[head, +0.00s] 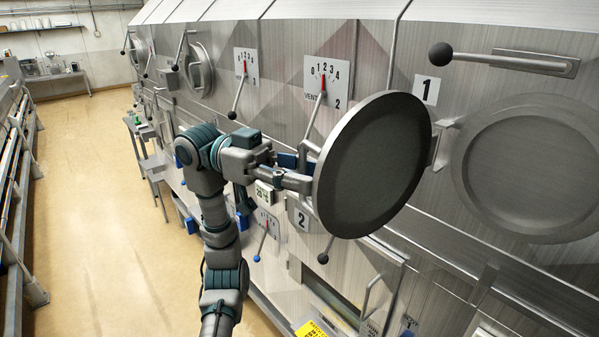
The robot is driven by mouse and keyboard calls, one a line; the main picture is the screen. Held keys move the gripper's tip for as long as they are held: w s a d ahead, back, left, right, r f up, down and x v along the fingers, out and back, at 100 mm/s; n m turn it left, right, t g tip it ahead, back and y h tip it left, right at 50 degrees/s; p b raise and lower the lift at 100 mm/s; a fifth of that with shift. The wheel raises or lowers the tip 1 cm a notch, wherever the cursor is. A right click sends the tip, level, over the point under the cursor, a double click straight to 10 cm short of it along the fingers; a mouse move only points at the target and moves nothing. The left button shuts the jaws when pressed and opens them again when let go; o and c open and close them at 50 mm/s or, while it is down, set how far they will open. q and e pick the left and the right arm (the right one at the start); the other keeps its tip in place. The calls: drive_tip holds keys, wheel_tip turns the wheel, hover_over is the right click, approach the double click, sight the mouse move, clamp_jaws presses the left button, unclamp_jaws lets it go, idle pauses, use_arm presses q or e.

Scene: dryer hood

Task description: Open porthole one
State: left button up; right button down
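The round metal cover (372,165) of porthole one stands out from the machine's front, its dark face toward me. A bracket (440,145) joins its right edge to the wall. To the right is a round, rimmed grey face (530,170) on the wall; I cannot tell if it is an opening. The sign "1" (426,90) is above the bracket. My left gripper (290,180) is at the cover's left edge, partly behind it; its fingertips are hidden, so I cannot tell if it holds anything. My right gripper is out of view.
A ball-ended lever (500,60) is above the round face. A lower hatch (335,290) is below.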

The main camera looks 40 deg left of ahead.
use_arm(q)
drive_tip(key=v, duration=1.2)
